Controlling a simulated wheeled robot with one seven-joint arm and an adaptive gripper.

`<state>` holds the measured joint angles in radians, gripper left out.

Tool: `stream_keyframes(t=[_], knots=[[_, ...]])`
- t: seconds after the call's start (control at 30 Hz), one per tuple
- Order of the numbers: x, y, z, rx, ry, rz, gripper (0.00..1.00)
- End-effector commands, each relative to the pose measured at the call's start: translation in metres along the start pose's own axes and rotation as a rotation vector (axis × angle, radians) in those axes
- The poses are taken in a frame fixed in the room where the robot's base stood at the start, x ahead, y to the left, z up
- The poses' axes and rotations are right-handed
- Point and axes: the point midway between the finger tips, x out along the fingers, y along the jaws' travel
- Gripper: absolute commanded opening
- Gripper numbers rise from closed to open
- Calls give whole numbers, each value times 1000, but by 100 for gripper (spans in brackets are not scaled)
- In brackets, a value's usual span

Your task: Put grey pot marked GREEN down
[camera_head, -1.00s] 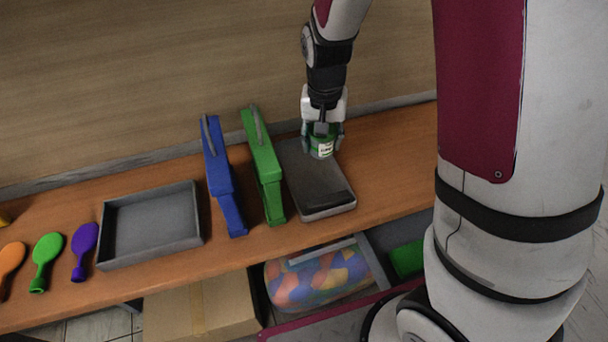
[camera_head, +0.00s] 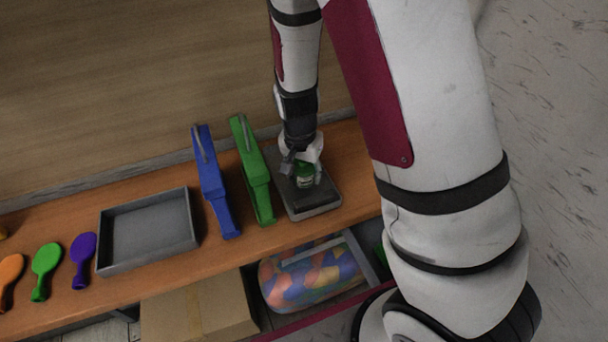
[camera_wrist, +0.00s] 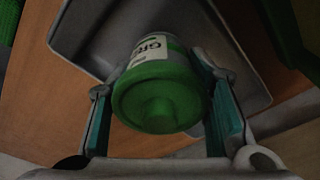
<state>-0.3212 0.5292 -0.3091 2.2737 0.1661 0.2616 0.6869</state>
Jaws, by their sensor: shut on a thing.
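The grey pot marked GREEN (camera_head: 304,179) is small, with a green lid and a pale label. In the wrist view the pot (camera_wrist: 158,95) sits lid towards the camera, with part of its label lettering showing. My gripper (camera_head: 303,170) is shut on the pot, one finger on each side, and it also shows in the wrist view (camera_wrist: 160,108). The pot is over the dark grey tray-like device (camera_head: 318,211) on the right of the bench. I cannot tell whether its base touches that surface.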

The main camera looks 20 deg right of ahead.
Motion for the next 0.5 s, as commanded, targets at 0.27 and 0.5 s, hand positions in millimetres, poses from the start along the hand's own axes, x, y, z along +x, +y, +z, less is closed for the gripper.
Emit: stream_keyframes(t=[0.27,0.5], knots=[[16,0,2,0,0,0,0],[20,0,3,0,0,0,47]])
